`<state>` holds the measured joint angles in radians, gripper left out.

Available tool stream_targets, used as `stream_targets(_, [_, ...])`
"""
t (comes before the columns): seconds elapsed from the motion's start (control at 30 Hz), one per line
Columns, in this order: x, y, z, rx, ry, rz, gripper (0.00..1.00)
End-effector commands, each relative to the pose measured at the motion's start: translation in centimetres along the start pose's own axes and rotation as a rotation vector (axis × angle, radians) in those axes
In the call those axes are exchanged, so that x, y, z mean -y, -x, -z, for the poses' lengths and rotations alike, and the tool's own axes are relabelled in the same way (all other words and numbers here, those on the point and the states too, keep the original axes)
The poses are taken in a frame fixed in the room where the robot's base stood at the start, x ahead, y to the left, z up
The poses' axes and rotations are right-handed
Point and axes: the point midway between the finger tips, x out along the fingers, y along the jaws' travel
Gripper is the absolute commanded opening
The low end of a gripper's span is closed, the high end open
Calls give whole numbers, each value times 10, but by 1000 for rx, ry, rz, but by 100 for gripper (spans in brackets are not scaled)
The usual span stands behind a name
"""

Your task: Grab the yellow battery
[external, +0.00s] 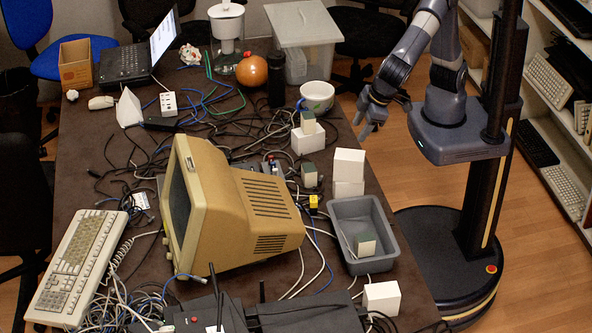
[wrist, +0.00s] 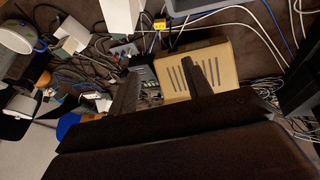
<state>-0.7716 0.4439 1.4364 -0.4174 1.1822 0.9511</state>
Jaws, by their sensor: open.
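The yellow battery (external: 313,203) is a small yellow block among cables, right of the beige CRT monitor (external: 245,205) and by the left rim of the grey tray (external: 337,209). In the wrist view, a small yellow block (wrist: 159,24) shows near the top, beyond my fingertips. My gripper (external: 368,122) is open and empty, raised near the table's right edge, well apart from the battery. In the wrist view my two spread fingers (wrist: 172,75) point toward the vented monitor case (wrist: 197,75). The battery's underside is hidden.
White boxes (external: 349,167) stand just behind the tray, and another white box (external: 381,298) is in front. A green-grey block (external: 365,243) sits in the tray. Another block (external: 309,175) stands behind the battery. Loose cables crowd the tabletop. A white bowl (external: 317,96) is further back.

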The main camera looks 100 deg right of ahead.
Motion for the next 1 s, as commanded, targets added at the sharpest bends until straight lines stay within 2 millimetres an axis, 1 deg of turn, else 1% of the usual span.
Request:
stream_targets(0.03, [-2, 16, 7, -7, -4, 7, 47])
stream_targets(0.07, [-4, 28, 12, -9, -5, 8, 47])
stream_targets(0.1, [-8, 47, 18, -10, -6, 10, 47])
stream_targets(0.13, [-9, 30, 17, 17, 25, 10, 47])
stream_targets(0.17, [-11, 24, 20, 35, 55, 17, 47])
stream_targets(0.4, [-28, -1, 45, 142, 345, 152, 47])
stream_targets(0.53, [-38, -10, 59, 158, 514, 255, 47])
stream_targets(0.67, [-51, -18, 74, 138, 690, 366, 47])
stream_targets(0.8, [-65, -22, 89, 78, 877, 481, 47])
stream_targets(1.0, [-82, -23, 104, -25, 1082, 588, 47])
